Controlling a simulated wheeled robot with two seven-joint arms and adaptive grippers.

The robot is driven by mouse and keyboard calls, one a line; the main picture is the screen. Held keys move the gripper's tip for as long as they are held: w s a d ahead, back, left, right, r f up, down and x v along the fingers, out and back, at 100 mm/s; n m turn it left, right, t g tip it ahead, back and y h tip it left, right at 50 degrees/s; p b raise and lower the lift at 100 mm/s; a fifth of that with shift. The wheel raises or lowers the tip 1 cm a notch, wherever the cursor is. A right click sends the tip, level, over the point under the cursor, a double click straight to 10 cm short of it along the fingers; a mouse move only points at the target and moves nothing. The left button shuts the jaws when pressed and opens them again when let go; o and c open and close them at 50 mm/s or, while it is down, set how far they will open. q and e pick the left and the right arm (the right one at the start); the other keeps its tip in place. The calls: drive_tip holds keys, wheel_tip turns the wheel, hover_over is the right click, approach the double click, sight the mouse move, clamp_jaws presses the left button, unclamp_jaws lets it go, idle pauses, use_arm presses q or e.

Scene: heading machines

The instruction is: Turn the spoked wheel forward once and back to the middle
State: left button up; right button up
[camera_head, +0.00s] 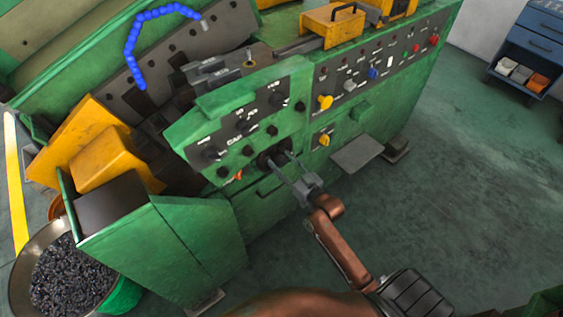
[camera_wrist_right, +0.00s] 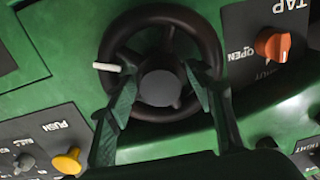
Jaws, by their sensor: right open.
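The spoked wheel (camera_wrist_right: 212,38) is dark, with a thick rim, a grey hub and a short white peg on its left side in the right wrist view. In the head view the wheel (camera_head: 268,160) sits on the front of the green machine, partly hidden by my right gripper (camera_head: 285,168). In the right wrist view my right gripper (camera_wrist_right: 161,92) is open, with one finger on each side of the hub and both overlapping the lower part of the wheel. I cannot tell whether the fingers touch it. My left gripper is out of view.
An orange TAP knob (camera_wrist_right: 274,44) is right of the wheel; a yellow knob (camera_wrist_right: 67,162) is at lower left. The green machine (camera_head: 205,235) has a panel of knobs above the wheel. A pan of dark small parts (camera_head: 62,280) stands at left.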

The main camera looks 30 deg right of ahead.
drive_tip(key=shift+c, duration=0.3)
clamp_jaws()
idle(0.3)
